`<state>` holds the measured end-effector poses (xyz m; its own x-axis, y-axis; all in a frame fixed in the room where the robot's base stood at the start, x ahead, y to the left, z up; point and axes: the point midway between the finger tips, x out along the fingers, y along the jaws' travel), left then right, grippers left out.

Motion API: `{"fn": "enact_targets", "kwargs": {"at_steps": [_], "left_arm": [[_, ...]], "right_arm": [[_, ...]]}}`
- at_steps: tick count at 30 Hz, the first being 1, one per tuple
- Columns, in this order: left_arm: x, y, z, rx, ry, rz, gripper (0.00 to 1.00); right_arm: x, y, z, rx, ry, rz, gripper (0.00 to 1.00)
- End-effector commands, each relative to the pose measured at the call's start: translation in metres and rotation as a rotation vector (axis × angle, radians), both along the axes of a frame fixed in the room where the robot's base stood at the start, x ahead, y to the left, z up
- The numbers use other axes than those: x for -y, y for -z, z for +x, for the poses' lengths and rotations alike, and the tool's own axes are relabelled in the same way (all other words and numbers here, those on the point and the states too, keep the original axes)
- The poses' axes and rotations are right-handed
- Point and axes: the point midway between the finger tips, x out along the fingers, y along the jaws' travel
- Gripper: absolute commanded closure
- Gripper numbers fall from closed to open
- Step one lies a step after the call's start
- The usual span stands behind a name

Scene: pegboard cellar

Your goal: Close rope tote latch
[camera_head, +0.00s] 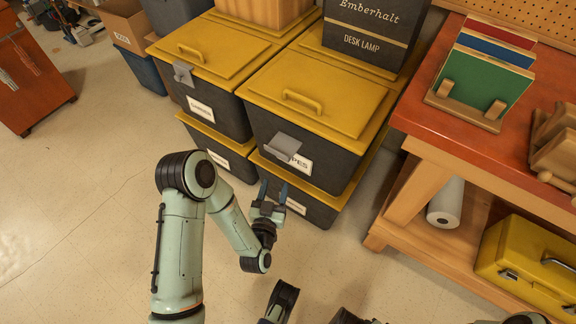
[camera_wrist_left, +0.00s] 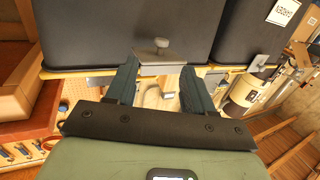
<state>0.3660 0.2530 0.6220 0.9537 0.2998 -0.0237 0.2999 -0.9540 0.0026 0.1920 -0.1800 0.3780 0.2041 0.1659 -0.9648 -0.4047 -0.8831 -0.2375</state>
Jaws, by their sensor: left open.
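The rope tote (camera_head: 306,127) is a dark bin with a yellow lid (camera_head: 322,88), in the upper middle of the head view. Its white label reads "PES", the start covered by the grey latch plate (camera_head: 283,146), which stands out from the tote's front. In the left wrist view the latch (camera_wrist_left: 162,57) shows as a grey plate with a round knob. My left gripper (camera_head: 272,191) is open and empty, in front of the tote below the latch. In the wrist view its fingers (camera_wrist_left: 160,82) are spread either side of the plate.
A similar tote (camera_head: 215,107) with its own latch (camera_head: 182,73) stands at left. Other totes are stacked beneath both. An orange-topped workbench (camera_head: 445,130) stands close at right. The floor (camera_head: 90,170) at left is clear.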

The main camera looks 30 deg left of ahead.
Motion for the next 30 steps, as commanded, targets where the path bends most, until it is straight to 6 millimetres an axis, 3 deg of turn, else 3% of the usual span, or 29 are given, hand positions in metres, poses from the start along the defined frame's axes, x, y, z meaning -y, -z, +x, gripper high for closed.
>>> {"fn": "enact_targets", "kwargs": {"at_steps": [8, 21, 30], "left_arm": [[-0.011, -0.006, 0.025, 0.029, -0.013, 0.015, 0.48], [-0.038, -0.005, 0.108, 0.027, -0.012, 0.012, 0.48], [-0.043, -0.005, 0.127, 0.023, -0.01, 0.012, 0.48]], "right_arm": [[0.002, 0.007, -0.004, -0.017, 0.003, -0.001, 0.6], [0.006, 0.034, -0.034, -0.119, 0.011, 0.004, 0.6], [0.007, 0.039, -0.044, -0.152, 0.013, 0.007, 0.6]]}}
